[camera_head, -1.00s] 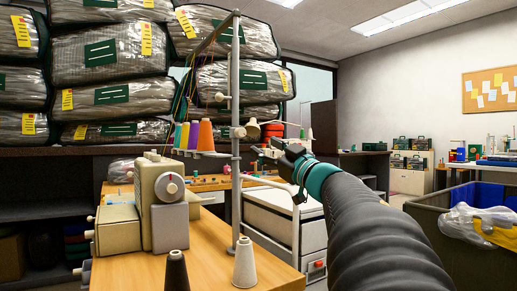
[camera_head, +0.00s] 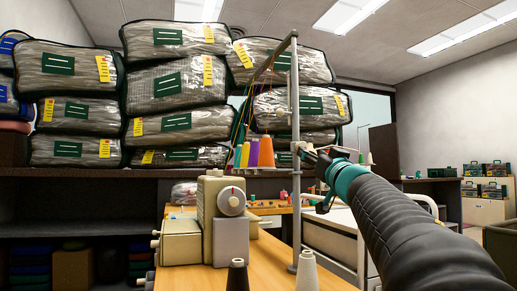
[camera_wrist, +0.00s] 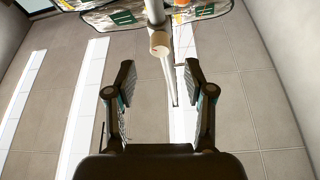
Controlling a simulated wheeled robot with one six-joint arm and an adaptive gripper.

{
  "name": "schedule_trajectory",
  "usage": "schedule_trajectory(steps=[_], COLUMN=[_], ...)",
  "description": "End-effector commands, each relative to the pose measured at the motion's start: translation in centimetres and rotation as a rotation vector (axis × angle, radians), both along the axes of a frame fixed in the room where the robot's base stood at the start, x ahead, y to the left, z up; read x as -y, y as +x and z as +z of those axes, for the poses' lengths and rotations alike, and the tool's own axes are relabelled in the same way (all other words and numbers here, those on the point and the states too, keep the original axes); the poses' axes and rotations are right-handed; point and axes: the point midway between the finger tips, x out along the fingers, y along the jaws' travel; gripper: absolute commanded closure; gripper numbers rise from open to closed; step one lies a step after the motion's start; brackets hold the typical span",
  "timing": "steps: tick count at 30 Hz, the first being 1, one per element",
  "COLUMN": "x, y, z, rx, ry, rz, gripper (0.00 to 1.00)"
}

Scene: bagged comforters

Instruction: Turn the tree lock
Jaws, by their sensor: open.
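The thread tree is a grey upright pole (camera_head: 295,205) rising beside the sewing machine (camera_head: 216,222). A pale knob (camera_head: 283,113) sticks out left from its upper part, and a collar (camera_head: 298,147) sits lower. I cannot tell for sure which of these is the lock. In the wrist view, a tan round knob (camera_wrist: 159,43) on the pole (camera_wrist: 155,12) lies beyond my fingertips, roughly between their lines. My gripper (camera_head: 314,155) is just right of the pole in the head view. In the wrist view my gripper (camera_wrist: 158,72) is open, with nothing held.
Thread cones (camera_head: 254,153) stand behind the pole. A dark spool (camera_head: 237,276) and a pale cone (camera_head: 307,273) stand on the wooden table (camera_head: 268,262) in front. Bagged comforters (camera_head: 175,83) are stacked on a shelf behind. White drawers (camera_head: 338,235) are at right.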

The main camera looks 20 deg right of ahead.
Motion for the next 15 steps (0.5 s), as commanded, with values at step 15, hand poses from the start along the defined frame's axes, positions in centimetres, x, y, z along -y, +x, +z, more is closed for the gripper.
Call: schedule_trajectory(steps=[15], x=[0.1], y=[6.7], z=[2.7], rx=[0.0], ry=[-0.001], rz=[0.001], gripper=[0.47])
